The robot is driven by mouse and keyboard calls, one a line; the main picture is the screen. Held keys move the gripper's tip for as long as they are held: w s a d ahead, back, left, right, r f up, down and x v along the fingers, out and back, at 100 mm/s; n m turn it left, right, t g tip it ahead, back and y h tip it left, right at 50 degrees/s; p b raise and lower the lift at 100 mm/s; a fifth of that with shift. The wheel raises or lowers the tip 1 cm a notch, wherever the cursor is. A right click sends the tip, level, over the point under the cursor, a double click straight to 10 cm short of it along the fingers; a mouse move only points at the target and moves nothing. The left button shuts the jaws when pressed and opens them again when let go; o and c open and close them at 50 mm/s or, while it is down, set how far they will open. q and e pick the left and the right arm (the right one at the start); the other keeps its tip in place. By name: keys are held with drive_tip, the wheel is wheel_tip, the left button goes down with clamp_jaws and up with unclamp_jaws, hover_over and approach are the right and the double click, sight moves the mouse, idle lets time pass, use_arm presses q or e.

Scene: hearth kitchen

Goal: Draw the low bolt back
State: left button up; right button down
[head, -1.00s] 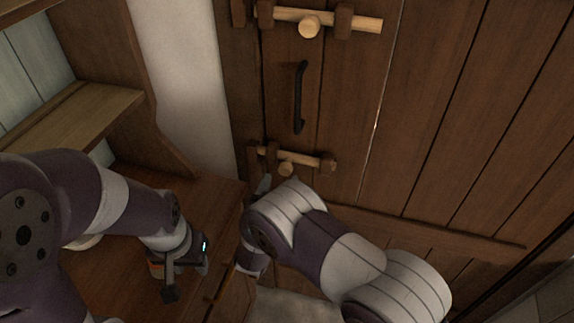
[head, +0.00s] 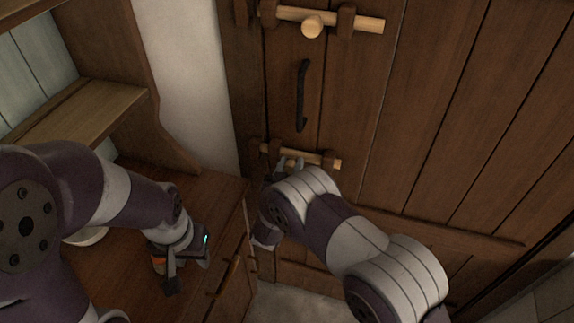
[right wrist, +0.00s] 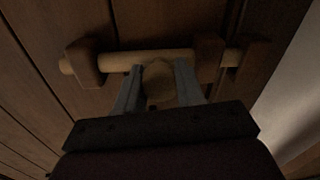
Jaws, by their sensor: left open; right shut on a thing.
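The low bolt (head: 312,157) is a pale wooden bar lying across the plank door in dark brackets. In the right wrist view the bar (right wrist: 125,60) runs through two brackets, and its right end reaches the keeper (right wrist: 255,53) on the frame side. My right gripper (right wrist: 159,88) is shut on the bolt's round knob (right wrist: 158,80), one finger on each side. In the head view my right gripper (head: 288,164) is at the bolt, and my wrist partly hides the knob. My left gripper (head: 182,268) is open and empty above the wooden counter.
A second, higher bolt (head: 330,18) with a knob sits near the top of the door. A black handle (head: 301,95) is between the two bolts. Wooden shelves (head: 75,120) and a counter (head: 215,190) stand at the left, close to my left arm.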

sight(309, 161)
drive_tip(key=d, duration=0.2)
drive_tip(key=s+d, duration=0.1)
drive_tip(key=shift+s+d+p, duration=0.1)
drive_tip(key=shift+d+p, duration=0.25)
drive_tip(key=shift+d, duration=0.05)
drive_tip(key=c, duration=0.9)
unclamp_jaws()
drive_tip(key=shift+c, duration=0.2)
drive_tip(key=shift+o, duration=1.2)
drive_tip(key=shift+s+d, duration=0.1)
drive_tip(key=shift+d, duration=0.05)
